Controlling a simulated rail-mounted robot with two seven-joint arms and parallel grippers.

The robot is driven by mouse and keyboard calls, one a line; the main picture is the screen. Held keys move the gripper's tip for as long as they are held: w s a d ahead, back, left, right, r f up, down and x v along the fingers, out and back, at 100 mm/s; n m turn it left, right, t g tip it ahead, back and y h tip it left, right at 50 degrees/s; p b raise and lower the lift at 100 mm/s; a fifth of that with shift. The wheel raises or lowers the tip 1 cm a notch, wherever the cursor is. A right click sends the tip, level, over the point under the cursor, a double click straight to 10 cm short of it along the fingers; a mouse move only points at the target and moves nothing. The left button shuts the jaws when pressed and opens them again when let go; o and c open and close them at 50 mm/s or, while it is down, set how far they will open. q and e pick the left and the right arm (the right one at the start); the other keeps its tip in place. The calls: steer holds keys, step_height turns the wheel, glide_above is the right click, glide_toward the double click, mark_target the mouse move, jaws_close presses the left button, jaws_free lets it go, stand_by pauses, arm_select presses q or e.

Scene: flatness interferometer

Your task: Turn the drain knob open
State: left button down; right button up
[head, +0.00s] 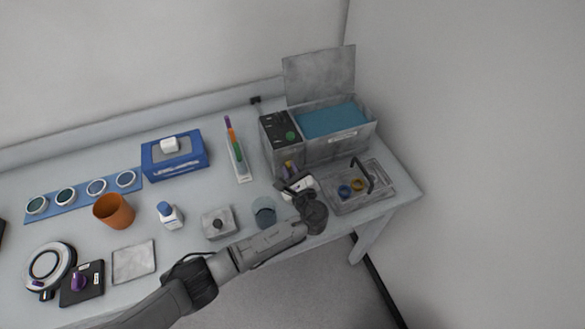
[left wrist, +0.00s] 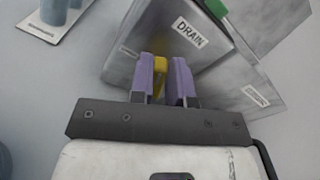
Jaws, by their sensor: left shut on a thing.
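The yellow drain knob (left wrist: 160,64) sits on the front of a grey metal unit, beside a label reading DRAIN (left wrist: 187,33) in the left wrist view. My left gripper (left wrist: 166,72) has its two purple fingers on either side of the knob and is shut on it. In the head view my left gripper (head: 289,177) is at the front of the grey unit (head: 283,143), left of the blue-filled bath (head: 335,120). The fingers hide part of the knob. My right gripper is not in view.
A wire-handled tray (head: 385,185) with blue and yellow round pieces lies right of my left wrist. The table's front edge runs beneath my arm.

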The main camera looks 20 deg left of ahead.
arm_select(q)
steer(key=shift+s+n, duration=0.1)
steer(key=shift+n, duration=0.7)
steer(key=shift+a, duration=0.1)
steer(key=c, duration=1.1)
jaws_free()
steer(key=p+v, duration=0.1)
steer(key=v, duration=1.2)
steer(key=shift+s+d, duration=0.25)
steer(key=shift+d, duration=0.05)
steer(key=shift+o, duration=0.3)
